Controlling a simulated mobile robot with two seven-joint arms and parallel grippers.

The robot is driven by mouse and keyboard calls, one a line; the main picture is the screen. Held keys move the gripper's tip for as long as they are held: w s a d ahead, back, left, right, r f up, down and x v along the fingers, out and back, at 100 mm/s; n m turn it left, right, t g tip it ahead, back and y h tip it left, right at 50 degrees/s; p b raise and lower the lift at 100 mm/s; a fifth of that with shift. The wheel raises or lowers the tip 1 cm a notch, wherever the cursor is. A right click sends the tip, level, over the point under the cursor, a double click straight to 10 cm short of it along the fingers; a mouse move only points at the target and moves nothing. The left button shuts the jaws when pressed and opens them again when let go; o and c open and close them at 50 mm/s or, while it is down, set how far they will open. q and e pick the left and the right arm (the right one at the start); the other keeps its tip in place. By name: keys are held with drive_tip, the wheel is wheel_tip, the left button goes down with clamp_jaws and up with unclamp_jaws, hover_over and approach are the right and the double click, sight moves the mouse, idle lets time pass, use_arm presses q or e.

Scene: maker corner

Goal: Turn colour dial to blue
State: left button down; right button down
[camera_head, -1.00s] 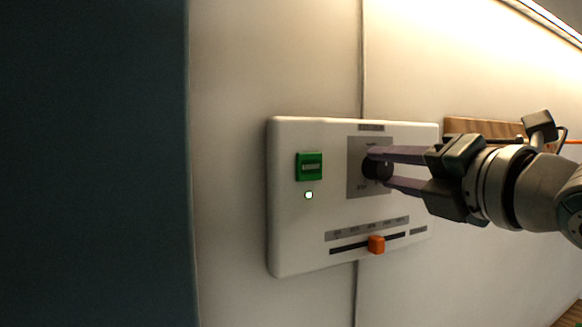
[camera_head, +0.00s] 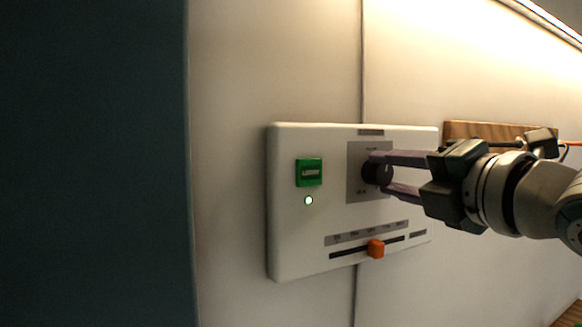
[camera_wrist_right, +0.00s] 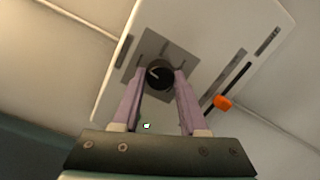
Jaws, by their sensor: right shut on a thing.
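The colour dial (camera_head: 376,173) is a round black knob on a grey plate (camera_head: 356,188) of the white wall panel (camera_head: 290,240). In the right wrist view the dial (camera_wrist_right: 159,74) shows a pale pointer line directed to the left and slightly up. My right gripper (camera_head: 380,174) is shut on the dial, one purple finger on each side; the fingertips also show in the right wrist view (camera_wrist_right: 157,78). The labels around the dial are too small or covered to read. My left gripper is not in view.
The panel also has a green switch (camera_head: 309,172) with a lit indicator (camera_head: 308,201) below it, and an orange slider (camera_head: 376,249) on a dark slot. A wooden board (camera_head: 465,131) is on the wall behind my right arm. A dark teal surface (camera_head: 95,160) fills the left.

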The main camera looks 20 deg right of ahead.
drive_tip(key=m+p, duration=0.2)
drive_tip(key=m, duration=0.2)
drive_tip(key=shift+r, duration=0.15)
drive_tip(key=m+p, duration=0.1)
drive_tip(key=m, duration=0.1)
drive_tip(key=m+p, duration=0.1)
drive_tip(key=m, duration=0.2)
drive_tip(key=shift+d+g+y+p, duration=0.1)
drive_tip(key=shift+g+y+p, duration=0.2)
drive_tip(key=m+p, duration=0.2)
drive_tip(key=m, duration=0.3)
drive_tip(key=shift+y, duration=0.3)
drive_tip(key=m+p, duration=0.1)
drive_tip(key=m, duration=0.3)
drive_tip(key=shift+m+y, duration=0.3)
drive_tip(key=m, duration=0.4)
drive_tip(key=shift+f+y, duration=0.2)
drive_tip(key=shift+y, duration=0.1)
drive_tip(key=m, duration=0.5)
drive_tip(key=shift+m, duration=0.3)
drive_tip(key=m+b, duration=0.1)
drive_tip(key=m, duration=0.4)
drive_tip(key=shift+f+t, duration=0.1)
drive_tip(key=shift+t, duration=0.3)
drive_tip(key=shift+m, duration=2.5)
